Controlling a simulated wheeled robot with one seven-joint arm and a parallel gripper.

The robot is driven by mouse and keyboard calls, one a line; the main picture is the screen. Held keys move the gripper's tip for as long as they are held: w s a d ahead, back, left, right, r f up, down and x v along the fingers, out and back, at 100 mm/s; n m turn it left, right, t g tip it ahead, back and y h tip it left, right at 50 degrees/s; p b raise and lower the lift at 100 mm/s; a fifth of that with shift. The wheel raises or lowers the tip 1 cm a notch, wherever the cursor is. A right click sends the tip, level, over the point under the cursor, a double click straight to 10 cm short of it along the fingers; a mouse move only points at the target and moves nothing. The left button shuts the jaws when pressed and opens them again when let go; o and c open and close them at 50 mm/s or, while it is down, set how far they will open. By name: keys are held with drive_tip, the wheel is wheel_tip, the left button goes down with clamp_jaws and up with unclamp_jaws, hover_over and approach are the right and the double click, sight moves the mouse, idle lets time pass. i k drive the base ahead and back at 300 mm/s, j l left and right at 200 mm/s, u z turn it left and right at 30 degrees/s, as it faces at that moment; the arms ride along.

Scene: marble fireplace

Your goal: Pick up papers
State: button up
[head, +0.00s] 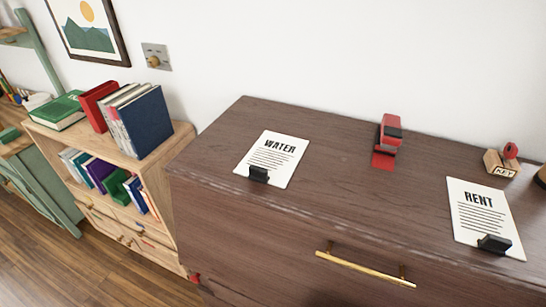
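A white paper headed "WATER" (283,149) lies on the dark wooden dresser top, left of the middle. A black clip (259,174) sits on its lower edge. A second white paper headed "RENT" (482,216) lies at the right of the dresser top, near the front edge. Another black clip (494,243) sits on its lower edge. My gripper is not in the head view.
The dresser (240,120) has a brass handle (365,268) on its front. A red stapler (388,141) stands between the papers, and a stamp (501,161) is behind the RENT paper. A bookshelf (165,147) stands to the left.

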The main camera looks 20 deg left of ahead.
sight(273, 159)
drive_tip(key=k+j, duration=0.1)
drive_tip(key=j, duration=0.3)
drive_tip(key=k+j, duration=0.15)
drive_tip(key=j, duration=0.25)
drive_tip(key=k+j, duration=0.1)
drive_tip(key=j, duration=0.3)
drive_tip(key=u, duration=0.05)
